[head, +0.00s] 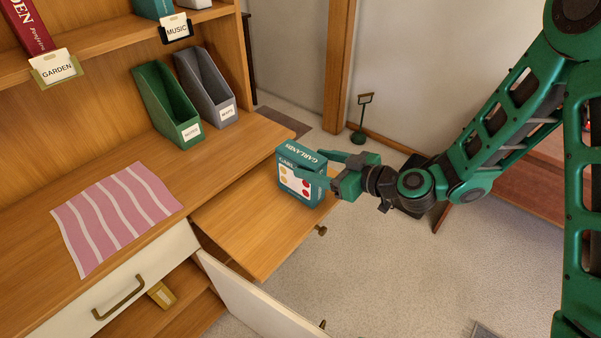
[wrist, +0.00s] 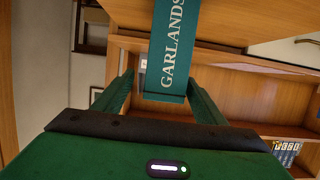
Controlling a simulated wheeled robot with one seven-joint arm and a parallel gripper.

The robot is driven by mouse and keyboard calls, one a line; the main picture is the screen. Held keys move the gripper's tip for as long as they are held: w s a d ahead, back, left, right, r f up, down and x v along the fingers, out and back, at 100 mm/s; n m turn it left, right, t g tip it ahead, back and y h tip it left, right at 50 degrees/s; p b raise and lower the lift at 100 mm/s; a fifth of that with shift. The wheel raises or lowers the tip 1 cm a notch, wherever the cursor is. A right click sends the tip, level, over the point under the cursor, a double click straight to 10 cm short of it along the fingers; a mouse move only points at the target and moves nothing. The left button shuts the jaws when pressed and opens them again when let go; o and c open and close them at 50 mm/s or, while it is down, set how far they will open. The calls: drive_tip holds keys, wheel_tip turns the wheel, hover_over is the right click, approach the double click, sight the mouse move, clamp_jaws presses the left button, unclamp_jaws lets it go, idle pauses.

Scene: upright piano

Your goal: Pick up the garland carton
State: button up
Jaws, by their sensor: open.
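The garland carton (head: 300,176) is a teal box with a white panel of coloured dots, lettered "GARLANDS". It stands upright near the outer end of a pull-out wooden board (head: 245,233). My gripper (head: 312,162) reaches in from the right, its fingers open at the carton's upper part, one on either side of it. In the wrist view the teal lettered face of the carton (wrist: 173,50) lies between the two fingertips (wrist: 158,80), with a visible gap to the left finger. Contact on the right is unclear.
A striped pink cloth (head: 117,215) lies on the desk top. Green (head: 167,105) and grey (head: 204,88) file holders stand behind, below a shelf with labelled boxes. An open cabinet door (head: 258,298) juts out below the board.

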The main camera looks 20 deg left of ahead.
drive_tip(key=x, duration=0.4)
drive_tip(key=shift+s+f, duration=0.15)
drive_tip(key=shift+f, duration=0.15)
drive_tip(key=shift+w+a+f, duration=0.15)
drive_tip(key=shift+w+a, duration=0.1)
drive_tip(key=shift+a, duration=0.25)
drive_tip(key=c, duration=1.4)
drive_tip(key=shift+o, duration=0.2)
